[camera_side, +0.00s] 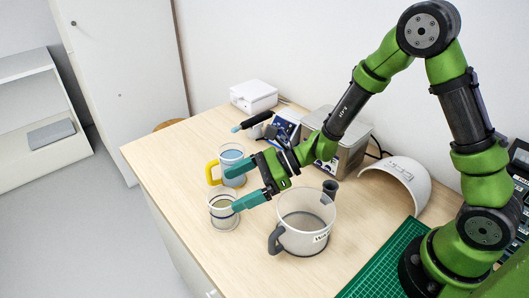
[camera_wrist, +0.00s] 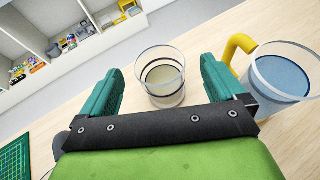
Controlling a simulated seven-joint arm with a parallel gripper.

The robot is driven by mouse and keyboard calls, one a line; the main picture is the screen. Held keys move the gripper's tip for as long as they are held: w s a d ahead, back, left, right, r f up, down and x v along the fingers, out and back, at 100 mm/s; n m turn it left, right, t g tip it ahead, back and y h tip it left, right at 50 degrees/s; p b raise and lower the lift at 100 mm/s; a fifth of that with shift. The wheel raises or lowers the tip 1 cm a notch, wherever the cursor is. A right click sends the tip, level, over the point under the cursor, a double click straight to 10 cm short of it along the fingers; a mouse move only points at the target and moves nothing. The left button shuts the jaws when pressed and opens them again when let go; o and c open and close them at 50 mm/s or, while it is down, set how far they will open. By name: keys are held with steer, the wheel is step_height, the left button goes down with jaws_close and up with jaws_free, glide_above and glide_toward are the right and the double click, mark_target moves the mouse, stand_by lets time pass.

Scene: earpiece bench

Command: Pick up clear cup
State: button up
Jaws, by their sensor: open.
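The clear cup (camera_side: 222,219) stands upright near the left edge of the wooden table; it is see-through, with dark rings. It also shows in the wrist view (camera_wrist: 164,92), in the gap between my fingers and mostly beyond their tips. My gripper (camera_side: 233,189) has teal fingers spread wide, with nothing held. In the side view, one fingertip overlaps the cup's right rim; I cannot tell whether it touches. Both fingers also show in the wrist view (camera_wrist: 162,68), one to each side of the cup.
A yellow-handled cup with blue contents (camera_side: 232,156) stands close behind the clear cup, beside one finger. A large clear jug (camera_side: 305,243) stands to the right.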

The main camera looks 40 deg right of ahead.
mark_target(222, 197)
steer(key=x, duration=0.5)
steer(key=shift+s+f, duration=0.1)
steer(key=shift+f, duration=0.2)
steer(key=shift+c, duration=0.4)
steer(key=c, duration=1)
steer(key=shift+c, duration=0.5)
steer(key=shift+r, duration=0.2)
